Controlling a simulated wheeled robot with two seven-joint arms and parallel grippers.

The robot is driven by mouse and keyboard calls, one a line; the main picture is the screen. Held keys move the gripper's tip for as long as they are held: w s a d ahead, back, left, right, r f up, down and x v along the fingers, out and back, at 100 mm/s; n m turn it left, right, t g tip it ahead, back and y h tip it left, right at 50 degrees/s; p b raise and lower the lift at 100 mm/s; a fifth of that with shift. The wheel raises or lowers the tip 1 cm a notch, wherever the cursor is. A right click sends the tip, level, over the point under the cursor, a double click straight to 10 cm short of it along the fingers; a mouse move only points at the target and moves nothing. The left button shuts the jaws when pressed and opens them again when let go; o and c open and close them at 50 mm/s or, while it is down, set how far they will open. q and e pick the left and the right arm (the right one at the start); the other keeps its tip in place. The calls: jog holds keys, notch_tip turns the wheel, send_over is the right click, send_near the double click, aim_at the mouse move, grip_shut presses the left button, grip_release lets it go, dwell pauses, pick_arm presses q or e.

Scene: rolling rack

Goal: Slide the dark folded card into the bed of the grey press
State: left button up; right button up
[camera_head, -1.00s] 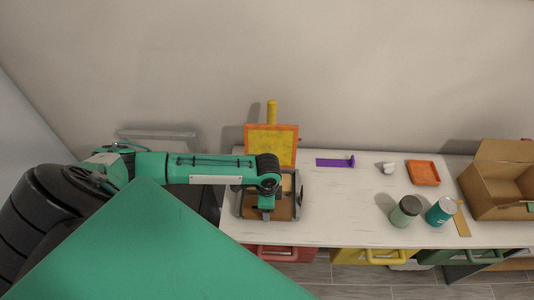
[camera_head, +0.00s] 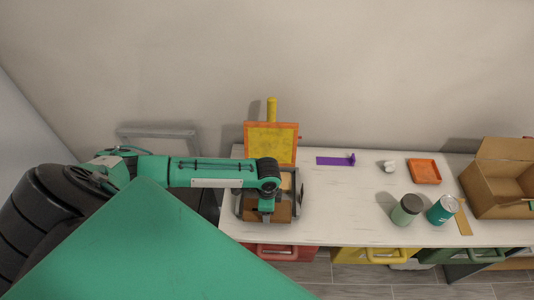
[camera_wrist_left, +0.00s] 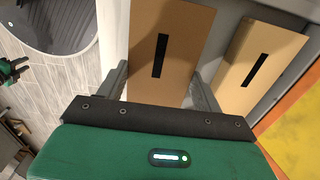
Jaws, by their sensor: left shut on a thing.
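The grey press (camera_head: 239,211) stands on the white table, with its orange-framed lid (camera_head: 247,141) raised at the back. My left gripper (camera_head: 267,209) is over the press, pointing down. It is shut on a brown card (camera_head: 284,213) with a black stripe, which the left wrist view (camera_wrist_left: 178,30) shows between its fingers (camera_wrist_left: 158,88). The card lies within or just above the press frame; its exact height is unclear. A second tan, striped panel (camera_wrist_left: 262,48) lies beside it towards the lid. My right gripper (camera_wrist_left: 14,70) shows small at the left wrist view's edge; its fingers are unclear.
To the right lie a purple piece (camera_head: 333,161), a small white item (camera_head: 389,166) and an orange tray (camera_head: 425,172). A green-grey jar (camera_head: 405,211), a teal can (camera_head: 441,212) and an open cardboard box (camera_head: 483,202) stand farther right. Table beside the press is clear.

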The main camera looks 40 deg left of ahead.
pick_arm(q)
jog(key=shift+f, duration=0.6)
jog(key=o, duration=1.1)
jog(key=shift+r, duration=0.55)
notch_tip(320, 180, up, 13)
jog(key=shift+f+b, duration=0.15)
jog(key=shift+b, duration=0.7)
